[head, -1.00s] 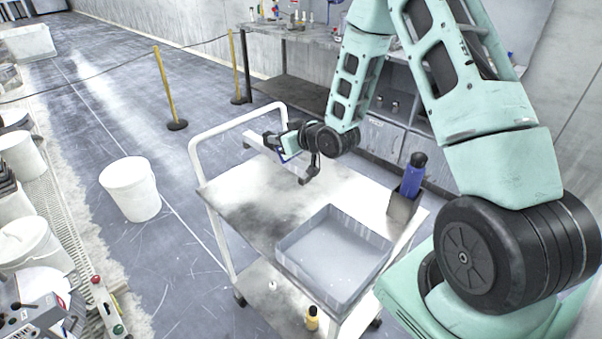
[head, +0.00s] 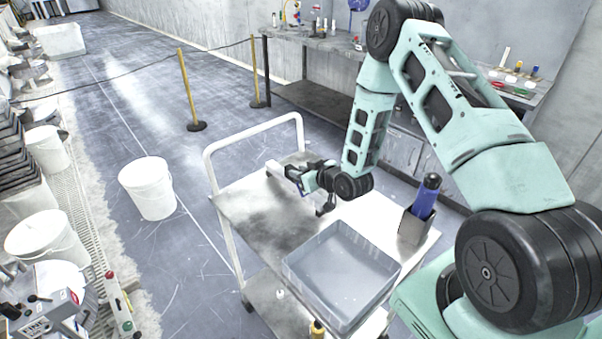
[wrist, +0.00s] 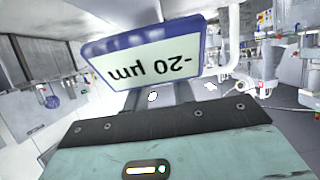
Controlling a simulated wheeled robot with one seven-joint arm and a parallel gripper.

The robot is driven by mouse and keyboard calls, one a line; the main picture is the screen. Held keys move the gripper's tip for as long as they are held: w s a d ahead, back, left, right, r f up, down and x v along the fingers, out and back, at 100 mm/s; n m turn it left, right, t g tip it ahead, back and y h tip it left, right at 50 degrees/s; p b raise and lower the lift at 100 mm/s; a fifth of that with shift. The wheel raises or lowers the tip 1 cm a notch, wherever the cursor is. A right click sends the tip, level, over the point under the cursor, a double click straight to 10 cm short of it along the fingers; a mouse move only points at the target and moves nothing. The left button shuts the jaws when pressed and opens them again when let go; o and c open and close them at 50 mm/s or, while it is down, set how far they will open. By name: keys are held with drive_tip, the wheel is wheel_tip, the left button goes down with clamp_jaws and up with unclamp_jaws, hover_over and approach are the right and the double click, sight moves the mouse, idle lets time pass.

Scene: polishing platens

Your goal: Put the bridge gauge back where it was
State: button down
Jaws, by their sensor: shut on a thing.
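The bridge gauge (head: 278,171) is a pale bar with feet at its ends and a small blue-framed display at its middle. My gripper (head: 299,176) is shut on it at the middle, over the far end of the cart (head: 245,204). In the wrist view the display (wrist: 147,58) is close to the camera and reads "-20 µm" upside down. My wrist hides part of the bar in the head view. I cannot tell whether its feet touch the cart top or hang just above it. The fingertips are mostly hidden.
A white bucket (head: 148,190) stands left of the cart. Yellow barrier posts (head: 190,92) and a bench (head: 310,42) are behind. Polishing machines line the left.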

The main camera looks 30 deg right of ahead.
drive_tip(key=shift+f, duration=0.45)
drive_tip(key=shift+f, duration=0.2)
drive_tip(key=c, duration=1.2)
unclamp_jaws()
drive_tip(key=shift+o, duration=0.2)
drive_tip(key=shift+r, duration=0.1)
